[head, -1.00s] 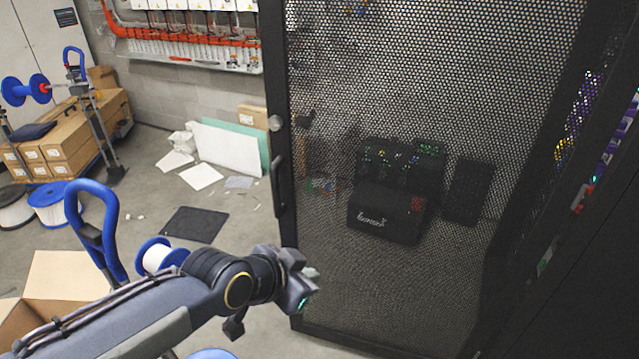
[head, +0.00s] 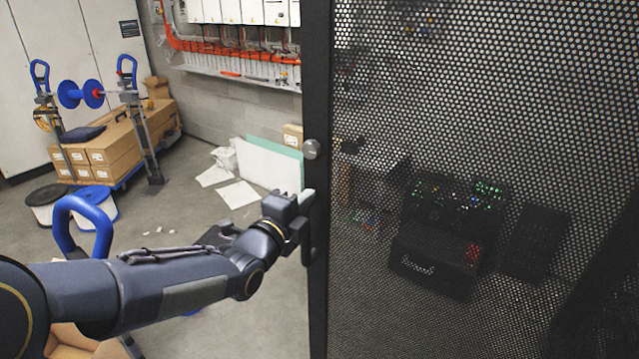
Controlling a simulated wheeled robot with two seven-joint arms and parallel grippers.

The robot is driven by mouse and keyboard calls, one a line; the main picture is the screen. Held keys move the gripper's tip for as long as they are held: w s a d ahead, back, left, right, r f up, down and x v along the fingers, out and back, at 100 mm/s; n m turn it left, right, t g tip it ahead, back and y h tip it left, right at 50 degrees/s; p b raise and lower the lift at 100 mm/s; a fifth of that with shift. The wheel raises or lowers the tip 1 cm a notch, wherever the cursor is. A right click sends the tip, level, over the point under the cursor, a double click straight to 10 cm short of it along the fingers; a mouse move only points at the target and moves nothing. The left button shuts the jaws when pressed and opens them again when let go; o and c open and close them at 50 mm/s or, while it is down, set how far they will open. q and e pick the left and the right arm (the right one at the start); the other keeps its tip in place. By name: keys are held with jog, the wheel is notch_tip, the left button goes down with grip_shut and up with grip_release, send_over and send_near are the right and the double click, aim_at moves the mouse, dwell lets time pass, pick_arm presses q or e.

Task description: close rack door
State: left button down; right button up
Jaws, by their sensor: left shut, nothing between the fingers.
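The rack door (head: 460,130) is a black perforated mesh panel that fills the right half of the head view. It stands open at an angle, with its black frame edge (head: 317,85) upright near the middle. A round metal lock (head: 311,149) sits on that edge. The dark door handle (head: 308,240) is below it, partly hidden by my left gripper. My left gripper (head: 304,199) is shut and empty, right at the handle and door edge; I cannot tell whether it touches. My right gripper is not in view.
Equipment with small coloured lights (head: 440,225) shows through the mesh. On the left are a cart with cardboard boxes (head: 115,150), blue-handled stands and cable spools (head: 75,205). White sheets (head: 237,194) lie on the floor. A wall panel with orange cables (head: 235,55) is behind.

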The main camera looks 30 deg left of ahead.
aim_at(327, 178)
pick_arm(q)
jog(key=w, duration=0.3)
jog(key=w+p, duration=0.1)
jog(key=w, duration=0.2)
jog(key=shift+w+a, duration=0.2)
jog(key=shift+w, duration=0.1)
jog(key=shift+w, duration=0.1)
